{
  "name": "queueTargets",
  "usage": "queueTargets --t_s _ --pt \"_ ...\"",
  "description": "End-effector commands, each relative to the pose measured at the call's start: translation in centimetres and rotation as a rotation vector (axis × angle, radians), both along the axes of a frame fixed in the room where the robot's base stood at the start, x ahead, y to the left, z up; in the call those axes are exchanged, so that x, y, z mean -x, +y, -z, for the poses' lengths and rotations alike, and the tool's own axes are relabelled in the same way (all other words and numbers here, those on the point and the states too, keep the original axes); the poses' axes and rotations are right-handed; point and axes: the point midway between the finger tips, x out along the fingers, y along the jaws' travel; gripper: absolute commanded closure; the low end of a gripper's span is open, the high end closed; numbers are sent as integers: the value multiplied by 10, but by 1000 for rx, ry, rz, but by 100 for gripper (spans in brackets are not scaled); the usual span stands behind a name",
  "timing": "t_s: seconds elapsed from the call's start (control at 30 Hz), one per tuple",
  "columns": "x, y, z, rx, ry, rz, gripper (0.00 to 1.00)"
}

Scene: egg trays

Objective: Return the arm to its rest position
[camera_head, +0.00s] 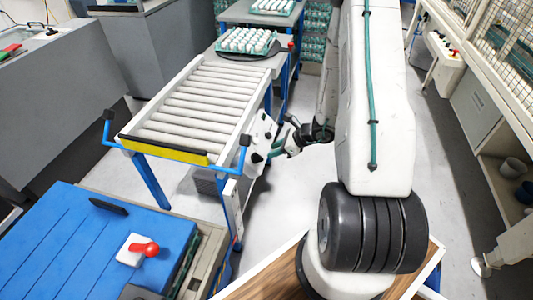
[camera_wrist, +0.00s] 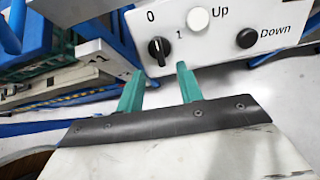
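My arm (camera_head: 375,100) reaches from the lower right toward the roller conveyor. My gripper (camera_wrist: 160,87) shows two teal fingers spread apart with nothing between them. In the head view my gripper (camera_head: 278,148) is small and partly hidden, close to a white control panel (camera_head: 261,140) on the conveyor's side. In the wrist view the panel (camera_wrist: 215,48) lies just beyond the fingertips, with a black rotary knob (camera_wrist: 158,48) marked 0 and 1, a white Up button (camera_wrist: 197,19) and a black Down button (camera_wrist: 246,38). I cannot tell whether the fingers touch the panel.
The roller conveyor (camera_head: 203,100) is empty along its rollers. A tray of white eggs (camera_head: 247,42) sits at its far end, and another (camera_head: 272,5) lies behind. A blue-topped machine (camera_head: 55,235) with a red lever (camera_head: 144,249) stands at lower left. Shelving (camera_head: 495,140) lines the right.

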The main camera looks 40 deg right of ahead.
Motion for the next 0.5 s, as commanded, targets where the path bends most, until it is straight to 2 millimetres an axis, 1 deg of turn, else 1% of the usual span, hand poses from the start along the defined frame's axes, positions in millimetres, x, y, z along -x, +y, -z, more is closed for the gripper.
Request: queueTargets --t_s 0.03,0.13,0.5 --pt "3 -2 -4 1 -1 0 64" --pt "5 -4 -7 1 -1 -2 64" --pt "5 -2 -7 1 -1 -3 64"
